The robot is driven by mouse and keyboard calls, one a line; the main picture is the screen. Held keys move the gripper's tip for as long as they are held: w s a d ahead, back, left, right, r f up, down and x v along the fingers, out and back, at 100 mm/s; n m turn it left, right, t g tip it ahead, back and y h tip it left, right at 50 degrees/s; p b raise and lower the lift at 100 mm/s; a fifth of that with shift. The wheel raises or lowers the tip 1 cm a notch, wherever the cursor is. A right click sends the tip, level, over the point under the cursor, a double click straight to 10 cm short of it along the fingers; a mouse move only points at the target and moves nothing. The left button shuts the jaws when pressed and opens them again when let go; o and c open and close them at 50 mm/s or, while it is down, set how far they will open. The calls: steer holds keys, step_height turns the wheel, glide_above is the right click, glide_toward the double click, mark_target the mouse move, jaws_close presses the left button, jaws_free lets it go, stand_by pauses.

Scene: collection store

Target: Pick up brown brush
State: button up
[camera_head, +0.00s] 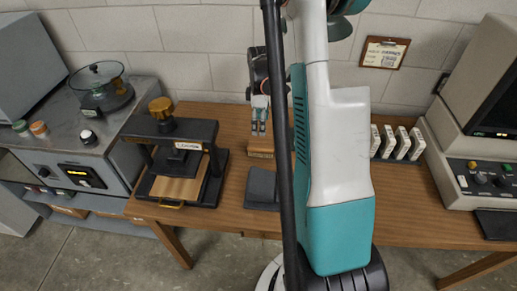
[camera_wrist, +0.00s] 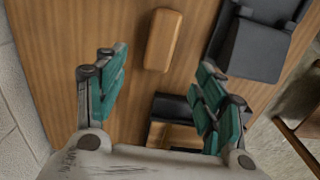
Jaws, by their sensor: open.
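The brown brush (camera_wrist: 163,40) shows in the wrist view as an oblong, round-edged wooden block lying on the table, beyond the fingertips and between their lines. In the head view a brown block (camera_head: 260,146), which looks like the same brush, lies just below my gripper (camera_head: 259,127). In the wrist view my gripper (camera_wrist: 158,78) is open, its teal fingers spread wide with nothing between them. The brush is apart from both fingers. Its bristles are not visible.
A press with a wooden plate (camera_head: 177,188) stands left of the brush. A dark grey object (camera_head: 262,188) lies on its near side. White upright cards (camera_head: 402,144) stand in a rack to the right, beside a beige machine (camera_head: 470,150). The wall is behind.

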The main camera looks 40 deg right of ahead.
mark_target(261, 145)
step_height(261, 145, down, 8)
steer(key=shift+r+b, duration=0.2)
steer(key=shift+b, duration=0.9)
steer(key=shift+s+f+b, duration=0.15)
steer(key=shift+f+b, duration=1.05)
steer(key=shift+f, duration=1.45)
steer(key=shift+r, duration=0.1)
steer(key=shift+c, duration=0.3)
steer(key=c, duration=1.1)
